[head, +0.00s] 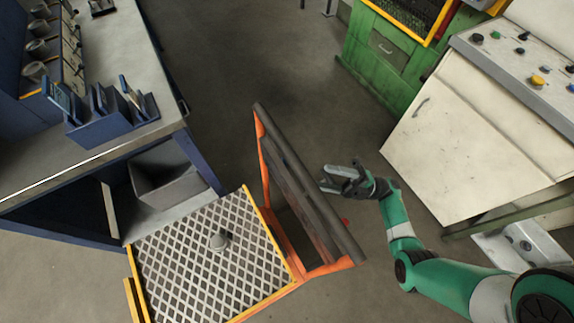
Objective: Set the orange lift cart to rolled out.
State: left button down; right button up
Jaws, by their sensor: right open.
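The orange lift cart (284,232) stands at the lower middle, with its patterned, yellow-edged platform (185,262) close to the blue bench. Its upright orange frame carries a dark push bar (318,195) on the right side. My right gripper (327,180) is open and sits just right of the push bar, near its middle. I cannot tell whether a finger touches the bar. My green right arm comes in from the lower right. My left gripper is not in view.
A blue workbench (90,160) with an organiser is at left, a grey bin (172,178) under it. A white control console (480,130) stands at right, a green cabinet (385,55) at the back. The floor (240,60) between them is clear.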

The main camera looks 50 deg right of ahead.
aim_at(296, 172)
jog(key=p+x, duration=0.1)
jog(key=x, duration=0.9)
jog(key=shift+a+p, duration=0.1)
jog(key=shift+p, duration=0.2)
grip_shut()
dwell(0.7)
